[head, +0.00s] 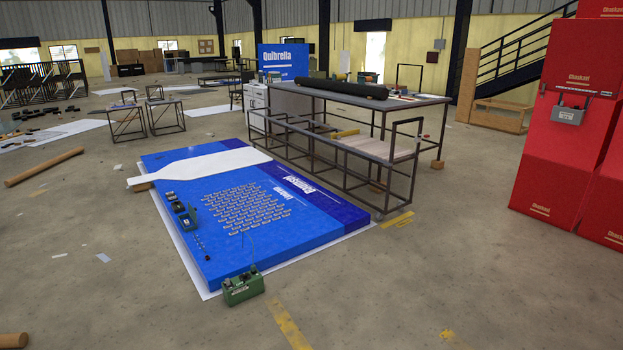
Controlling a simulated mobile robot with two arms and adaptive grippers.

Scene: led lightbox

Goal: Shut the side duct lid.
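A large blue lightbox panel (312,226) lies flat on a white sheet (205,290) on the floor. A white strip (205,165) lies across its far part, and rows of small LED modules (243,208) cover its middle. Small dark and blue devices (187,217) sit along its left edge. A green box (242,288) stands at its near corner. I cannot make out a side duct or its lid, nor whether one is open. Neither of my grippers is in view.
A workbench (420,101) with a black roll (345,90) and a low metal frame cart (385,150) stand behind the panel. Red cabinets (560,150) stand at right, one with a grey box (568,115). Wooden poles (45,166) lie at left. The right foreground floor is mostly clear.

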